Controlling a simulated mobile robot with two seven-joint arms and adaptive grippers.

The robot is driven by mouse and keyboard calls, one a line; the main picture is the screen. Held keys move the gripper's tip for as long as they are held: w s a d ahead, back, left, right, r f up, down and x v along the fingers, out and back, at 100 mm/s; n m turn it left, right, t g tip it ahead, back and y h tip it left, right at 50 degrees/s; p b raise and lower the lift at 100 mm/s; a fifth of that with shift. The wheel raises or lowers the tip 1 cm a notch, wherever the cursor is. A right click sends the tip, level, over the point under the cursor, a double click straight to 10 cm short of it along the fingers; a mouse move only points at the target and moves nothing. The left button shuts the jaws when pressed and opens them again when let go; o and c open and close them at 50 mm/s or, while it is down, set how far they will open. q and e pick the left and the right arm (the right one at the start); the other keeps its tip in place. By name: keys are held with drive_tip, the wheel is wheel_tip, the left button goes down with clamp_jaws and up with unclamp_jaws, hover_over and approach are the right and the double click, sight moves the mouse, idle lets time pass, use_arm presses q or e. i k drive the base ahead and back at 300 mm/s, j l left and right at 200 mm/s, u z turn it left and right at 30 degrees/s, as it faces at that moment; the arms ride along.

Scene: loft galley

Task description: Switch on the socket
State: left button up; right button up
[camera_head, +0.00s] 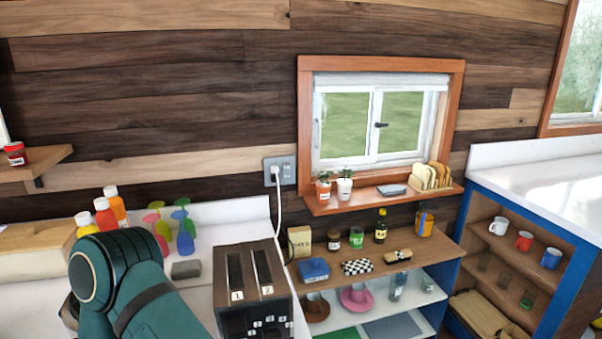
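The socket (288,171) is a grey plate on the wooden wall, left of the window. A white plug (274,169) sits in its left part, and a white cord hangs from it toward the toaster. The socket's switch is too small to read as on or off. The black and brown toaster (252,290) stands on the white counter below. A teal arm of mine fills the lower left, below and left of the socket and apart from it. Its gripper is not visible. My other gripper is also not in view.
The window shelf (385,197) holds plants and toast slices. Open shelves (375,265) with jars and dishes stand right of the toaster. The wall around the socket is clear.

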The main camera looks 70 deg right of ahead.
sight(286, 167)
drive_tip(key=z, duration=2.3)
drive_tip(key=l+z, duration=0.15)
drive_tip(key=l, duration=0.15)
drive_tip(key=i+l+z, duration=0.15)
drive_tip(key=l, duration=0.1)
